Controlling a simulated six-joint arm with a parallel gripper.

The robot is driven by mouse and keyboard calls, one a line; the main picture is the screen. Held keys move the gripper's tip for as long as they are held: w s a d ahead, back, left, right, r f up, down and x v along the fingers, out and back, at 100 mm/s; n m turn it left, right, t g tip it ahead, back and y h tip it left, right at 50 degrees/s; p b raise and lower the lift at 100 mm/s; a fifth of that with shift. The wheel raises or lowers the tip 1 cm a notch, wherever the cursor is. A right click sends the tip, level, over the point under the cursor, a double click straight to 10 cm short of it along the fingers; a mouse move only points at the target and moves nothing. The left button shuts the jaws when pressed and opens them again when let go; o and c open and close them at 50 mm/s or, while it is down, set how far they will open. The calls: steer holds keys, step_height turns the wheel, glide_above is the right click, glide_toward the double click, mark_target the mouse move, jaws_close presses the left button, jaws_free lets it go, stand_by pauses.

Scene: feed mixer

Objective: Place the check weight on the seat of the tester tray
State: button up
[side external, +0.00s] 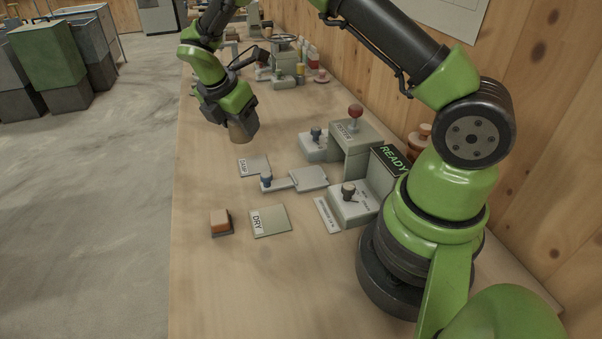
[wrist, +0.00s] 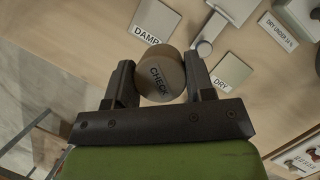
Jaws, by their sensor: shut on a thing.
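The check weight (wrist: 155,85) is a brown-grey cylinder with "CHECK" on its top. It is held between the two fingers of my gripper (wrist: 160,82). In the side view the weight (side external: 241,131) shows below my gripper (side external: 238,118), left of and farther back than the DAMP card. Its height over the table is hard to tell. The tester tray (side external: 309,178) is a flat grey plate in front of the tester (side external: 356,150), with a bar and blue knob toward the left. Nothing lies on the plate. The tray plate also shows at the wrist view's top edge (wrist: 235,10).
A DAMP card (side external: 254,164) lies left of the tray and a DRY card (side external: 270,221) nearer the camera. An orange-topped block (side external: 221,220) stands left of DRY. The red-knobbed tester and a READY display (side external: 393,162) stand to the right. The table's left side is mostly clear.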

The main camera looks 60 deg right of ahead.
steer(key=s+d+m+g+y, duration=0.2)
steer(key=s+d+m+g, duration=0.25)
steer(key=s+m, duration=0.7)
glide_above(316, 176)
steer(key=w+a, duration=0.1)
steer(key=shift+t, duration=0.45)
step_height(316, 176, down, 4)
steer(key=shift+w+f, duration=0.15)
steer(key=shift+f, duration=2.3)
steer(key=o, duration=1.2)
steer(key=shift+f, duration=0.1)
